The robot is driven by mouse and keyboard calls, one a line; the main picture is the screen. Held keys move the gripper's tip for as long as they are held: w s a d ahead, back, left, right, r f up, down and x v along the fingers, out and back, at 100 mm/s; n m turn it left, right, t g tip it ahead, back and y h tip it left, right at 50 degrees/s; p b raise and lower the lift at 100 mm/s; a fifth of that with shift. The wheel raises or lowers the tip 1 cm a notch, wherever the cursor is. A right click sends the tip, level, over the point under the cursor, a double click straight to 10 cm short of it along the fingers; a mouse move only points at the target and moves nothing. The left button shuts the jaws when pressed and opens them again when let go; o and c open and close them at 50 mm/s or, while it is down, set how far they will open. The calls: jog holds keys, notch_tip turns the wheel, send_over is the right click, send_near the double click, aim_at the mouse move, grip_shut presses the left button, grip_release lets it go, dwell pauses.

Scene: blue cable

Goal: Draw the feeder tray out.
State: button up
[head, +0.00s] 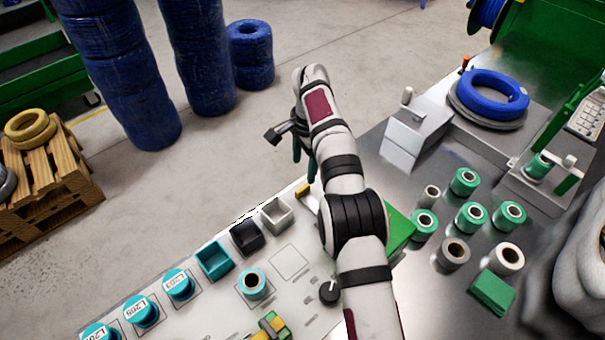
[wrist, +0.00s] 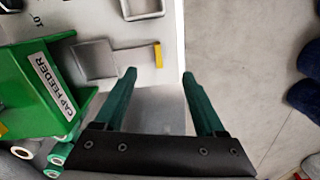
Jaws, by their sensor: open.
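In the wrist view the green cap feeder (wrist: 38,88), labelled "CAP FEEDER", stands at the left. A shallow grey tray (wrist: 95,60) lies beside its mouth, with a yellow tab (wrist: 158,55) on the side toward the panel's edge. I take this to be the feeder tray. My gripper (wrist: 159,75) is open, its two green fingers apart, with the yellow tab near the gap between the tips; contact cannot be told. In the head view my gripper (head: 304,158) is above the panel's far edge, near the yellow tab (head: 302,191). My arm hides the tray and part of the green feeder (head: 399,231).
Teal spools (head: 470,216) stand on the metal table at right. Open floor (head: 240,150) lies beyond the panel, with blue cable stacks (head: 205,60) farther back.

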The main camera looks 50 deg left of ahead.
aim_at(303, 189)
jog(key=shift+o, duration=0.6)
jog(key=d+r+m, duration=0.1)
jog(key=m, duration=0.1)
jog(key=d+r+m+y, duration=0.1)
jog(key=m, duration=0.2)
jog(key=r+m+y, duration=0.1)
jog(key=r+m, duration=0.1)
jog(key=m, duration=0.1)
jog(key=shift+w+d, duration=0.2)
jog(key=shift+d, duration=0.2)
jog(key=f+m, duration=0.2)
jog(key=f, duration=0.2)
jog(key=a+f+m+y, duration=0.1)
jog(key=f+m, duration=0.2)
jog(key=f, duration=0.1)
jog(key=a+f+m+y, duration=0.1)
jog(key=f+m, duration=0.1)
jog(key=f, duration=0.3)
jog(key=shift+s+a+m, duration=0.25)
jog(key=shift+s+m, duration=0.05)
grip_shut()
